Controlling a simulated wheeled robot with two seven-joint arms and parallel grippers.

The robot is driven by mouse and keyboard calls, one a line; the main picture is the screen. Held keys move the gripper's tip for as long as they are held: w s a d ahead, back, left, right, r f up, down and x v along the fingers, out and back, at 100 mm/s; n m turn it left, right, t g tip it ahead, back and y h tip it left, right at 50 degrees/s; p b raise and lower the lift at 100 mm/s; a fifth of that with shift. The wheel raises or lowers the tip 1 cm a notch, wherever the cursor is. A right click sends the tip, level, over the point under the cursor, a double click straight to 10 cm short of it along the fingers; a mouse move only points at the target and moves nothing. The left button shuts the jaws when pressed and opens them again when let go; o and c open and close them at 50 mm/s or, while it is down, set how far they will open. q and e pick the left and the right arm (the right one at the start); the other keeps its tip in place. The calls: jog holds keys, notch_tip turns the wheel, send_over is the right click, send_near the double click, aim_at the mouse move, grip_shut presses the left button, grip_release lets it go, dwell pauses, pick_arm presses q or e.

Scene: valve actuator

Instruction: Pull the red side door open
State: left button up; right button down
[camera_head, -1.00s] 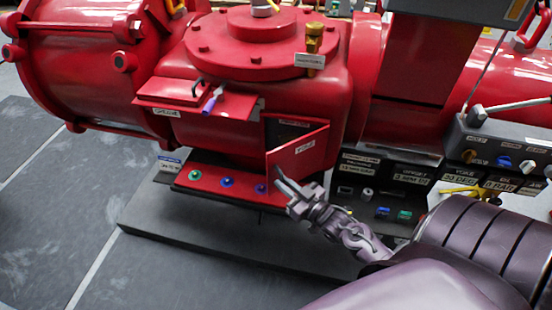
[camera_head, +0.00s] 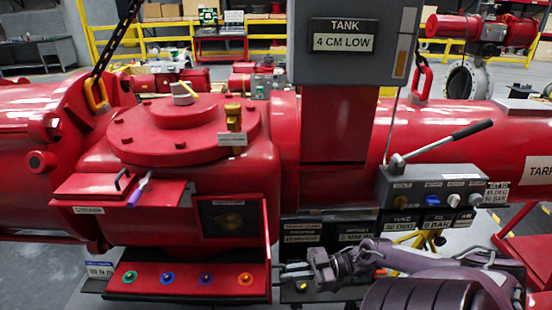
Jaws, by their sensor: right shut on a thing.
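The red side door (camera_head: 266,245) stands open on the red valve body and shows nearly edge-on, along the right side of its opening. The dark opening (camera_head: 230,217) is uncovered, with a yellowish part inside. My right gripper (camera_head: 293,270) is right of the door, at its outer side low down, and is shut on the door. The exact contact point is too small to make out. My left gripper is not in view.
A red panel with several coloured knobs (camera_head: 182,279) lies below the opening. A red shelf with a purple-handled tool (camera_head: 138,192) juts out at left. A grey control box with a lever (camera_head: 432,187) stands right, above my arm.

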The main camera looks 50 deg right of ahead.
jog(key=shift+s+d, duration=0.25)
jog(key=shift+d, duration=0.3)
jog(key=shift+s+d, duration=0.25)
jog(key=shift+d, duration=0.35)
jog(key=c, duration=1.8)
grip_release()
jog(key=shift+c, duration=0.2)
jog(key=o, duration=0.3)
jog(key=shift+w+f, duration=0.15)
jog(key=shift+w, duration=0.15)
jog(key=shift+o, duration=0.2)
jog(key=b+v, duration=0.1)
jog(key=v, duration=0.7)
jog(key=shift+b, duration=0.35)
